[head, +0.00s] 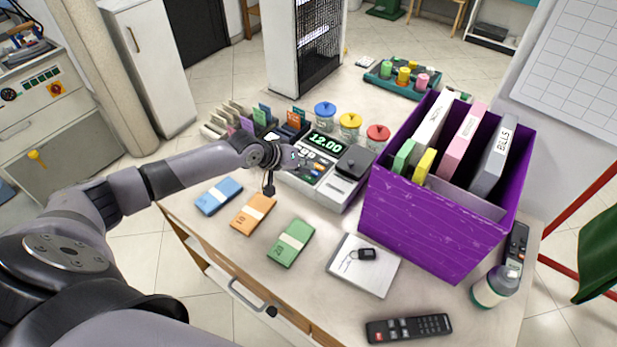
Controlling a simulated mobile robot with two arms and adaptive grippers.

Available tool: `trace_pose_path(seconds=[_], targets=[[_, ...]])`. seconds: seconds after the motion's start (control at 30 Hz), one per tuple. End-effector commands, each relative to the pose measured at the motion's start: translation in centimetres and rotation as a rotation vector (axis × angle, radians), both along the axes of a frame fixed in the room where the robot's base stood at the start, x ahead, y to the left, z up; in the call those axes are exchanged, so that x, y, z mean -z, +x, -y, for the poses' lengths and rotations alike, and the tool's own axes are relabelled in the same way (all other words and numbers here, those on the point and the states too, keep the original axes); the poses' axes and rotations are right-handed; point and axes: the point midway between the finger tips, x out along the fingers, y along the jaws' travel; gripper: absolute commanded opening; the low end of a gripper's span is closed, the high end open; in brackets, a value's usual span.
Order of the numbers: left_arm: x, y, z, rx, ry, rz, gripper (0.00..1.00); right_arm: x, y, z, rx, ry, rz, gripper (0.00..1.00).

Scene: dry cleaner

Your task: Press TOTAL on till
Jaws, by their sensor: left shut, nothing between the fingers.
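The till (315,188) stands on the counter in the middle of the head view. It has a lit green display (325,142) reading 12.00, a keypad with small coloured keys (311,169), and a black block on its right side. My left gripper (292,158) is shut and empty at the left edge of the till, close to the keypad. I cannot tell whether it touches a key. The gripper hides part of the till's left side, and the key labels are too small to read. My right gripper is not in view.
A tall purple box (425,225) of binders stands close to the till's right. Jars with coloured lids (349,122) stand behind it. Banknote bundles (291,243), a notepad (345,272), a remote (408,328) and a bottle (494,288) lie or stand nearer the front.

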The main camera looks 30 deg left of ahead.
Motion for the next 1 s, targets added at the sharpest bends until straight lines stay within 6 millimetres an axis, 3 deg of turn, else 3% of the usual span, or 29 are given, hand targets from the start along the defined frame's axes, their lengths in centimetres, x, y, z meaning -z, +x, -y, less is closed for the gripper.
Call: trace_pose_path(seconds=[1.0], targets=[[0.91,0.0,0.0,0.0,0.0,0.0,0.0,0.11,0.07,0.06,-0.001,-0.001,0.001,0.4]])
